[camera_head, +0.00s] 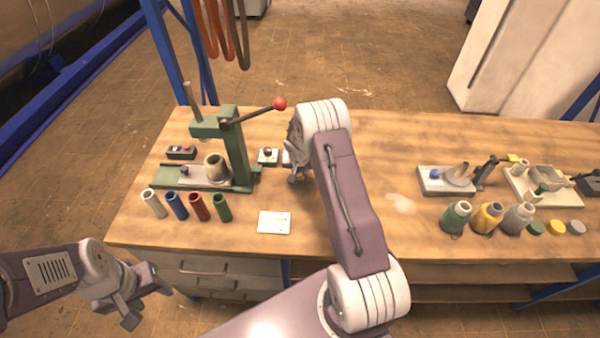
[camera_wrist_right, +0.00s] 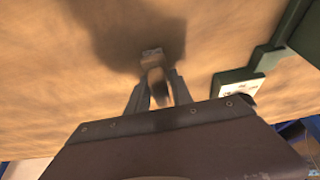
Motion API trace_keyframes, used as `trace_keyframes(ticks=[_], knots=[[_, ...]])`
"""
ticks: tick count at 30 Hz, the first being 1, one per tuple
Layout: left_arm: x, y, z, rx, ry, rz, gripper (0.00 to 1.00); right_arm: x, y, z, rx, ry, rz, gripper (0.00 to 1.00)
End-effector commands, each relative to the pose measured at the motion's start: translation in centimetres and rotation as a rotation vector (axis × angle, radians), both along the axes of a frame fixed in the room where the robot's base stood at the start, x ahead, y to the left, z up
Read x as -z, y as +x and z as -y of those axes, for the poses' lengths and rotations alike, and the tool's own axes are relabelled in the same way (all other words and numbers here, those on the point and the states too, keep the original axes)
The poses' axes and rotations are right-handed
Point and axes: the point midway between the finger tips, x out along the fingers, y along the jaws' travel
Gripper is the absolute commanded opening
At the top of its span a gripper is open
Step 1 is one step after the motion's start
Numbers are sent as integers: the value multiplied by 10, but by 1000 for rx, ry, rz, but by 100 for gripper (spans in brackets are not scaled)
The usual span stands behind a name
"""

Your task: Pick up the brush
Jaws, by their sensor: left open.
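My right gripper (camera_head: 294,176) is low over the middle of the workbench, partly hidden behind its own wrist in the head view. In the right wrist view its two fingers (camera_wrist_right: 158,88) stand on either side of a small pale and dark item (camera_wrist_right: 156,73), which may be the brush. I cannot tell whether the fingers touch it. In the head view only a small whitish piece (camera_head: 287,158) shows beside this gripper. No brush can be clearly made out elsewhere. My left gripper (camera_head: 140,294) is open and empty, in front of the bench at the lower left.
A green press (camera_head: 238,150) with a red-knobbed lever stands left of my right gripper. Several coloured tubes (camera_head: 199,207) and a white card (camera_head: 274,222) are near the front edge. Bottles (camera_head: 456,217) and small fixtures (camera_head: 446,181) are at the right. The wooden bench (camera_head: 400,150) is clear between.

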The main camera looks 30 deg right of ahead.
Motion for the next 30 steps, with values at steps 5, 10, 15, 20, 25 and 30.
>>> trace_keyframes(ticks=[5, 10, 15, 20, 25, 30], knots=[[0, 0, 0, 0, 0, 0, 50, 0, 0, 0, 0, 0, 0, 0], [-1, 0, 0, 0, 0, 0, 50, -6, 0, 0, 2, 0, 2, 0], [-1, 0, 0, 0, 0, 0, 50, -31, 1, 0, 1, -2, 4, 0], [-4, 0, 0, 0, 0, 0, 50, -56, -6, 24, 7, -1, 3, 0], [-3, 0, 0, 0, 0, 0, 50, -79, -16, 63, 9, -1, 4, 0], [1, 0, 0, 0, 0, 0, 50, -98, -24, 95, 6, 1, 4, 0]])
